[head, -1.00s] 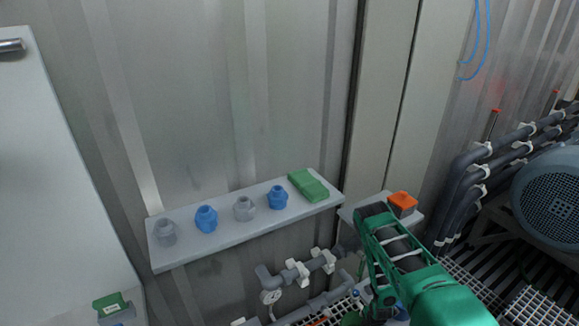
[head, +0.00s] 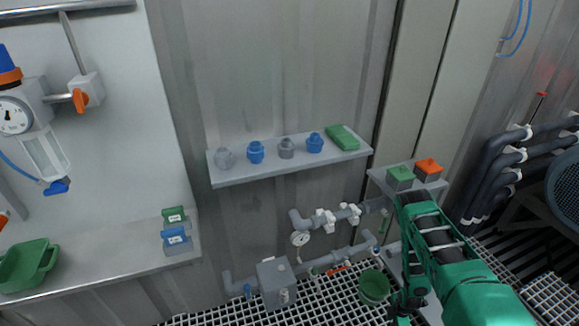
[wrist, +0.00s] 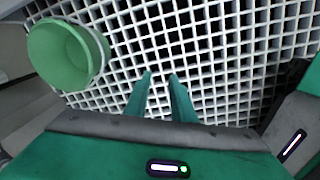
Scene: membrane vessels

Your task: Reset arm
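My green arm reaches down at the lower right of the head view, pointing at the grated floor. My gripper (head: 404,306) is at its low end, small and dark there. In the wrist view my gripper (wrist: 161,75) shows two green fingers apart with only white grating between them, so it is open and empty. A green bucket (head: 374,287) stands on the grating just left of the gripper. It also shows in the wrist view (wrist: 62,52), left of the fingers and apart from them.
A wall shelf (head: 230,177) holds blue and grey fittings and a green pad (head: 342,138). A small stand (head: 378,173) with green and orange-topped boxes is close behind my arm. Grey pipes (head: 330,222) and a grey box (head: 275,283) are left of it. A bench (head: 110,268) is at left.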

